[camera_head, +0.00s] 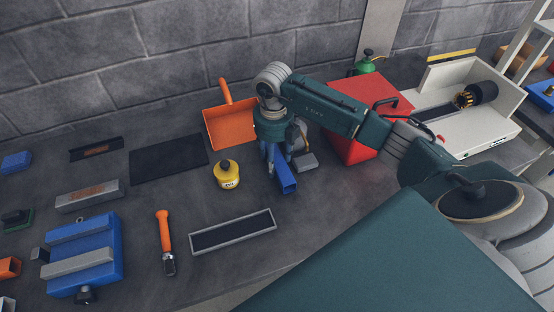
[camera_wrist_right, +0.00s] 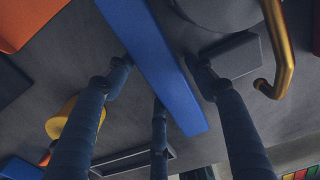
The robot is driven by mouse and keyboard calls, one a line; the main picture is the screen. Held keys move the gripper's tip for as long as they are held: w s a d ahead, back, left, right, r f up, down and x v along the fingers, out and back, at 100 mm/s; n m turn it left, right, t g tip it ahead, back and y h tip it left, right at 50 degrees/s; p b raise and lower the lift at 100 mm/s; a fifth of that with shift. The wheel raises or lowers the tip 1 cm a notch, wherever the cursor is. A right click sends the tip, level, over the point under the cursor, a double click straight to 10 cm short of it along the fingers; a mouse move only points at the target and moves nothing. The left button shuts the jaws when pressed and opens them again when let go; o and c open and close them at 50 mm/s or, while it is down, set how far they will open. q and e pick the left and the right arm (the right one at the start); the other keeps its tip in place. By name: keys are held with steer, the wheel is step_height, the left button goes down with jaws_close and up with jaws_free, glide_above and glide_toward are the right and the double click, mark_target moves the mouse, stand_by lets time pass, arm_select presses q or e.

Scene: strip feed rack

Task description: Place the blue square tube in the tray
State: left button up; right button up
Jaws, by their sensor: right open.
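The blue square tube (camera_head: 285,181) lies on the dark bench below my right gripper (camera_head: 279,163), its open end facing the front. In the right wrist view, the tube (camera_wrist_right: 152,52) runs diagonally between the fingers of my right gripper (camera_wrist_right: 157,76). The fingers are open, with one on the left, one on the right and one at the near side; I cannot tell if any touches the tube. The tray (camera_head: 235,243), a shallow grey rectangle with a dark floor, lies in front and left of the tube. It looks empty. My left gripper is not in view.
A yellow container (camera_head: 227,176) stands left of the tube, with an orange dustpan (camera_head: 231,128) behind. A small grey block (camera_head: 306,162) and a red box (camera_head: 362,96) are to the right. An orange-handled tool (camera_head: 165,235) lies left of the tray. The bench between tube and tray is clear.

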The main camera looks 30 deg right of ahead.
steer(key=c, duration=1.3)
steer(key=shift+r, duration=0.1)
jaws_close()
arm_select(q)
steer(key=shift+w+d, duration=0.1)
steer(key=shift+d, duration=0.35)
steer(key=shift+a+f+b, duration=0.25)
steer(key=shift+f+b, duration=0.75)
arm_select(e)
step_height(320, 180, up, 20)
